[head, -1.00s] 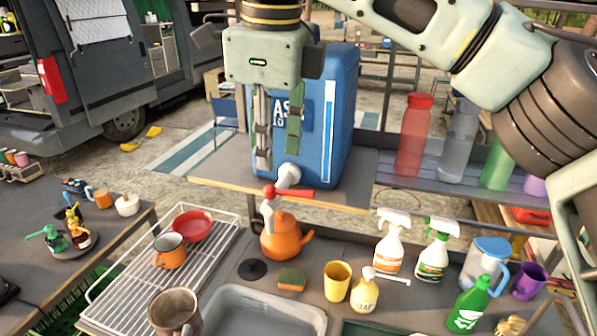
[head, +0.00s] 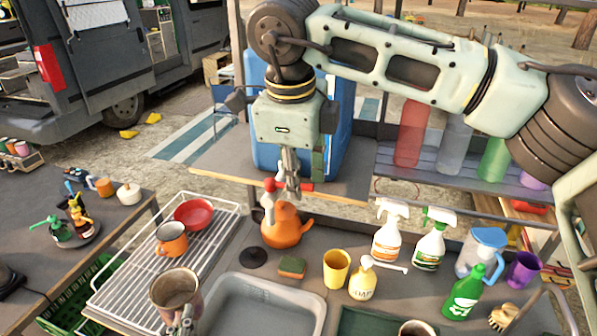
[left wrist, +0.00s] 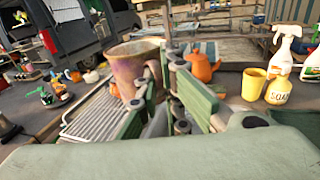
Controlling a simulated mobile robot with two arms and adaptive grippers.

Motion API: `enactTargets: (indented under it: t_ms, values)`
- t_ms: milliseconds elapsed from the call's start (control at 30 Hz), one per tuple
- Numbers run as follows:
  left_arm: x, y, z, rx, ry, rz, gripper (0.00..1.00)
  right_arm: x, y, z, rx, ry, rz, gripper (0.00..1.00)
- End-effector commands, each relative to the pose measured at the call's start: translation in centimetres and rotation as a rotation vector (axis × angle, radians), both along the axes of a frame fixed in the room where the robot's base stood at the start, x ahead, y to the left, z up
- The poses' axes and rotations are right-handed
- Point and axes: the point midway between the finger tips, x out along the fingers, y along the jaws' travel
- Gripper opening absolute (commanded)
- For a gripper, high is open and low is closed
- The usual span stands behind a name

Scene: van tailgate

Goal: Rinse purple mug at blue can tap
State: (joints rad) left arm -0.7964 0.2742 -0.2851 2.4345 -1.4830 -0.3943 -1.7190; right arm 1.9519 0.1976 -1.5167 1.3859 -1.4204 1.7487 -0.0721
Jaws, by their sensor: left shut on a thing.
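The purple mug (head: 172,287), with brownish stains, is upright at the front left in the head view. It is also close up in the left wrist view (left wrist: 128,72). My left gripper (head: 186,322) is shut on its side at the right. The blue can (head: 262,125) stands on a shelf, largely hidden behind my right arm. Its tap has a red lever (head: 306,187). My right gripper (head: 290,180) points down at the tap and hides part of it. Whether its fingers touch the lever or are closed is unclear.
A grey sink basin (head: 262,284) lies right of the mug. An orange kettle (head: 284,227) stands below the tap. A wire rack (head: 122,284) holds an orange mug and red bowl. A yellow cup (head: 336,268), soap bottle (head: 362,284) and spray bottles crowd the right.

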Motion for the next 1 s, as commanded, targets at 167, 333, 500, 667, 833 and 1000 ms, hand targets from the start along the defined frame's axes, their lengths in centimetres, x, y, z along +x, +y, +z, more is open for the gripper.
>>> enactTargets:
  t_ms: [167, 333, 500, 667, 833, 1000]
  values:
    - [0.01, 0.00, 0.15, 0.000, -0.001, 0.000, 0.00, 0.06, -0.05, -0.50, -0.001, 0.001, 0.000, 0.27]
    - [0.00, 0.01, 0.13, 0.000, -0.001, 0.000, 0.00, 0.05, -0.05, -0.49, -0.001, 0.001, 0.000, 0.27]
    - [0.00, 0.01, 0.13, 0.000, -0.001, 0.000, 0.00, 0.06, -0.04, -0.46, 0.000, 0.001, 0.000, 0.12]
    - [0.00, 0.01, 0.13, 0.000, -0.001, 0.000, 0.00, 0.06, -0.04, -0.45, 0.000, 0.001, 0.000, 0.00]
    - [0.01, 0.00, 0.14, 0.000, -0.001, 0.000, 0.00, 0.05, -0.04, -0.44, 0.000, 0.001, 0.000, 0.00]
    - [0.01, 0.00, 0.14, 0.000, -0.001, 0.000, 0.00, 0.05, -0.03, -0.43, 0.000, 0.001, 0.000, 0.00]
